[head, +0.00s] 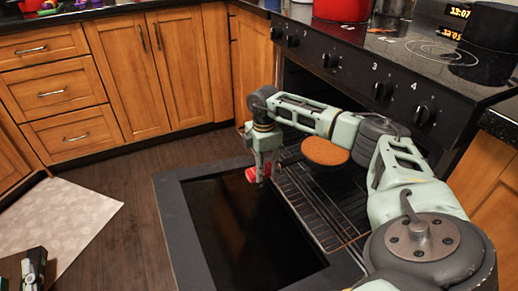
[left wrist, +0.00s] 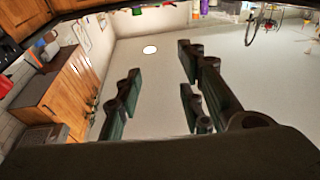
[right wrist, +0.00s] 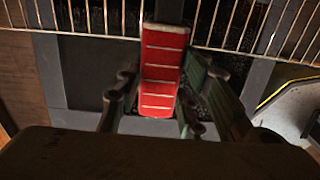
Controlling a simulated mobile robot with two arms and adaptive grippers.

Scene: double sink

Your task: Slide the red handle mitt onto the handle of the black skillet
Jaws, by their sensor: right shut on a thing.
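The red handle mitt (right wrist: 162,62) has pale stripes and lies lengthwise between the fingers of my right gripper (right wrist: 158,98) in the right wrist view. The gripper is shut on it. In the head view my right gripper (head: 263,168) holds the mitt (head: 251,174) over the lowered oven door, beside the pulled-out rack. A round brown disc (head: 325,151) shows by the oven rack, partly hidden by my right arm. My left gripper (left wrist: 160,80) is open and empty in the left wrist view.
The open oven door (head: 168,215) lies flat below the oven, with the wire rack (head: 318,205) at its right. A red pot (head: 343,9) and a black pot (head: 492,26) stand on the cooktop. Wooden cabinets (head: 120,70) line the back.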

